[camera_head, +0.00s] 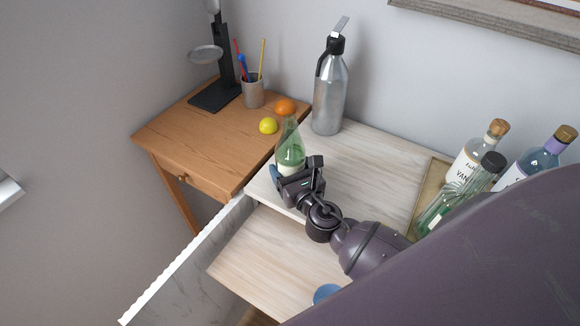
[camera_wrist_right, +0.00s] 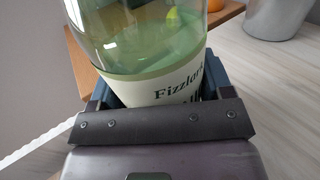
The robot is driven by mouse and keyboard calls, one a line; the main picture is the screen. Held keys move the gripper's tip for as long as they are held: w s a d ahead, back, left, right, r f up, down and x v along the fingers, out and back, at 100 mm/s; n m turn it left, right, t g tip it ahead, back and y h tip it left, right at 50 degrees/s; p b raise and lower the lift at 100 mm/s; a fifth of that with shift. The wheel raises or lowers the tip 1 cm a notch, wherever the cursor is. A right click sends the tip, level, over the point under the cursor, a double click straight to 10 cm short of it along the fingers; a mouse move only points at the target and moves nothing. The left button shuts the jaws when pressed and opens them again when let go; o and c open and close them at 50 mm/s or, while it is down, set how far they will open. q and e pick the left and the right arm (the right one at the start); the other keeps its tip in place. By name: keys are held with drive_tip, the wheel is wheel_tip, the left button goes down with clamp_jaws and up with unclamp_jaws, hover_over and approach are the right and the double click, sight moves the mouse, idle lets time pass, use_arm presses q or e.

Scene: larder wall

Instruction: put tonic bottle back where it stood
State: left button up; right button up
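The tonic bottle (camera_head: 290,150), green glass with a cream label, stands upright near the left edge of the upper pale wooden surface (camera_head: 375,160). In the right wrist view the bottle (camera_wrist_right: 150,60) fills the space between the fingers, its label partly reading "Fizzlor". My right gripper (camera_head: 295,178) has a finger on each side of the bottle's lower part and appears closed on it. The bottle's base is hidden behind the gripper, so I cannot tell whether it touches the surface. My left gripper is not in view.
A steel soda siphon (camera_head: 329,95) stands behind the bottle. An orange (camera_head: 285,107), a lemon (camera_head: 268,126) and a pencil cup (camera_head: 253,91) are on the brown desk (camera_head: 205,135). Several bottles stand at a tray (camera_head: 428,185) on the right. A blue item (camera_head: 326,292) is lower down.

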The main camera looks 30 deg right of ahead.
drive_tip(key=o, duration=0.4)
drive_tip(key=shift+r, duration=0.2)
drive_tip(key=s, duration=0.6)
drive_tip(key=shift+s+a+f+b, duration=0.15)
drive_tip(key=shift+s+a+b, duration=0.05)
drive_tip(key=shift+s+b, duration=0.15)
drive_tip(key=shift+s, duration=0.4)
